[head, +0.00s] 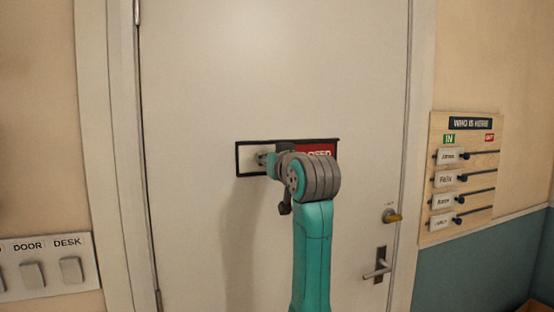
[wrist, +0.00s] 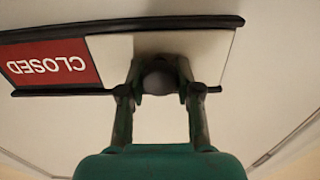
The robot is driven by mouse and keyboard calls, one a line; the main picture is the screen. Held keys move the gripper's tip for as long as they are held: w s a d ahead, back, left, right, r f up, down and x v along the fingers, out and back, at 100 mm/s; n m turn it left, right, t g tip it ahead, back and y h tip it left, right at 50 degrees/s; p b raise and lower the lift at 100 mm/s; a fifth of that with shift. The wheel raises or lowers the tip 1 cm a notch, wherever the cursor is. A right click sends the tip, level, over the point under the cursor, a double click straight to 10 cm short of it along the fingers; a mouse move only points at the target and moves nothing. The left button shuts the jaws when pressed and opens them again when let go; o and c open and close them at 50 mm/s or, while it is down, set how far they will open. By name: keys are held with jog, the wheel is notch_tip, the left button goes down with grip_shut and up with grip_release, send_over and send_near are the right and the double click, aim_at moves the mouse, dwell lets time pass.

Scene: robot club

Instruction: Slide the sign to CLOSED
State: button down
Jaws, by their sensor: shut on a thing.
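The sign is a long black-framed strip (head: 237,160) on the white door. A plain pale sliding cover (head: 248,157) fills its left part in the head view. The red field lettered CLOSED (head: 323,149) shows at the right, its first letters hidden behind my wrist. In the wrist view the whole word CLOSED (wrist: 45,66) reads upside down at the left, and the cover (wrist: 110,52) lies beside it. My gripper (head: 264,158) is at the cover; in the wrist view its fingers (wrist: 160,92) are shut on the cover's dark round knob (wrist: 158,80).
A door handle (head: 378,268) and a brass-coloured knob (head: 392,216) are low on the door's right. A switch panel marked DOOR and DESK (head: 50,262) is at the left.

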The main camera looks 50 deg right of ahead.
jog(key=shift+w+a, duration=0.1)
jog(key=shift+a, duration=0.1)
jog(key=c, duration=0.8)
grip_release()
jog(key=shift+w+a, duration=0.1)
jog(key=shift+s, duration=0.25)
jog(key=v, duration=1.1)
jog(key=shift+s+a, duration=0.15)
jog(key=shift+s, duration=0.1)
